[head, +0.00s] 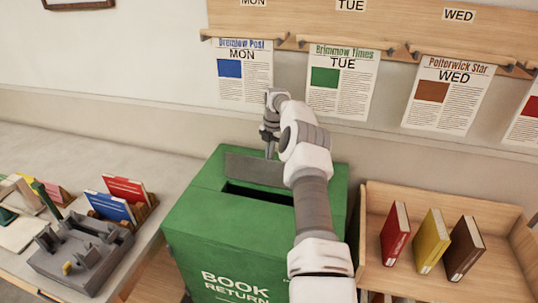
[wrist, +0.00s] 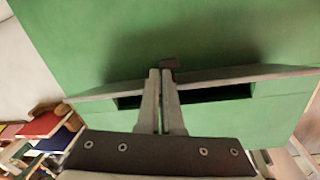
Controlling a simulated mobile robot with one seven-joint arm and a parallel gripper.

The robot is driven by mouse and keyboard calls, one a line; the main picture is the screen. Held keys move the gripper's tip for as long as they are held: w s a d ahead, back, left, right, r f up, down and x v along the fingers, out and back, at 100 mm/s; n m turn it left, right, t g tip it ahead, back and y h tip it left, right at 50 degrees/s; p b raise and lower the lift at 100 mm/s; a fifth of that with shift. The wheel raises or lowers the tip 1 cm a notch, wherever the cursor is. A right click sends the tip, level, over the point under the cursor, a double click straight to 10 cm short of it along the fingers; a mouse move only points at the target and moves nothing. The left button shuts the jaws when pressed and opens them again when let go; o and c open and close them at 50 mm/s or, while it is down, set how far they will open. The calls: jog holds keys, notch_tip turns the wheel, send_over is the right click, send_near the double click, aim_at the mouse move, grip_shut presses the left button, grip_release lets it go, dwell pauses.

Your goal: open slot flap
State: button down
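The green book return box (head: 232,228) stands in the middle of the head view. Its grey slot flap (head: 252,171) is tilted up, and the dark slot (head: 258,193) shows below it. In the wrist view the flap (wrist: 232,76) appears nearly edge-on, with the slot (wrist: 215,94) open beneath. My gripper (head: 270,152) is at the flap's upper edge. In the wrist view my gripper (wrist: 164,72) has its fingers almost together at a small brown tab (wrist: 169,63) on the flap. The fingers hide part of the flap, and the exact contact is partly hidden.
A wooden shelf (head: 447,192) with several books stands right of the box. A counter (head: 80,150) on the left carries a grey device (head: 82,255) and book holders. A wooden newspaper rack (head: 300,22) hangs on the wall behind, with papers above my gripper.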

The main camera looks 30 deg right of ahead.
notch_tip(320, 180, up, 12)
jog(key=s, duration=0.1)
jog(key=shift+d+b, duration=0.3)
jog(key=shift+d, duration=0.05)
jog(key=shift+s+a, duration=0.1)
jog(key=shift+s, duration=0.05)
